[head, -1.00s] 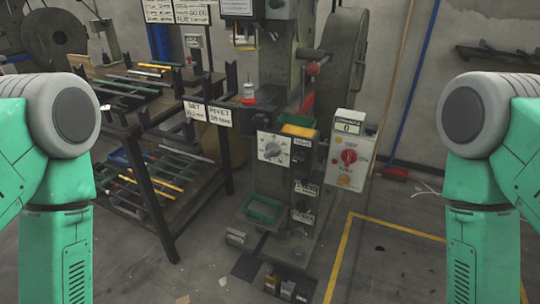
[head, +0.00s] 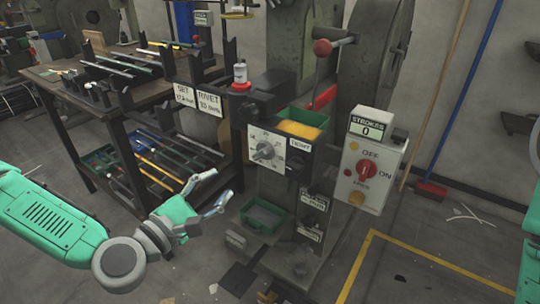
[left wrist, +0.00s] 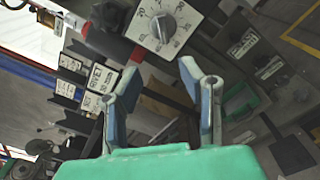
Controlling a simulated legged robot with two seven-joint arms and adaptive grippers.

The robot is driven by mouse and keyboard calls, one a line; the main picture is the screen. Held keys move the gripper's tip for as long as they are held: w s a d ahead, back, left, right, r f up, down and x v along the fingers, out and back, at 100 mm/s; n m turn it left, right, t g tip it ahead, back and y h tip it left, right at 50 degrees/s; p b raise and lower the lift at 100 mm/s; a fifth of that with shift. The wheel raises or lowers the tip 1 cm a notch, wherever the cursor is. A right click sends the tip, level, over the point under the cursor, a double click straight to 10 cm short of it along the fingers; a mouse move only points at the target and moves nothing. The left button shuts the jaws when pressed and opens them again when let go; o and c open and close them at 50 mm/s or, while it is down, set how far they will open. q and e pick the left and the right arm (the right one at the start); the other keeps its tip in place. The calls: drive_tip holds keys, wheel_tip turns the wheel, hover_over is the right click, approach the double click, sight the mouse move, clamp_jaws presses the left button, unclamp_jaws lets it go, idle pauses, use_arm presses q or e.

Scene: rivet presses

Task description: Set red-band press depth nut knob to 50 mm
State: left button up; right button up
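The depth knob (head: 264,151) is a grey round knob on a white dial plate on the front of the press. My right gripper is out of view.
A control box (head: 369,172) with a red switch and a stroke counter reading 0 stands right of the dial. A rack table (head: 58,107) with rods stands at the left. Open floor lies at the front right.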

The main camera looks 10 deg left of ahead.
sight(260, 157)
use_arm(q)
drive_tip(key=x, duration=0.3)
drive_tip(key=d+b+x, duration=0.1)
drive_tip(key=x, duration=0.4)
drive_tip(key=shift+d, duration=0.5)
drive_tip(key=x, duration=0.2)
drive_tip(key=b+x, duration=0.1)
drive_tip(key=shift+w+a, duration=0.2)
drive_tip(key=shift+w, duration=0.9)
drive_tip(key=shift+d, duration=0.35)
drive_tip(key=shift+c, duration=1.1)
clamp_jaws()
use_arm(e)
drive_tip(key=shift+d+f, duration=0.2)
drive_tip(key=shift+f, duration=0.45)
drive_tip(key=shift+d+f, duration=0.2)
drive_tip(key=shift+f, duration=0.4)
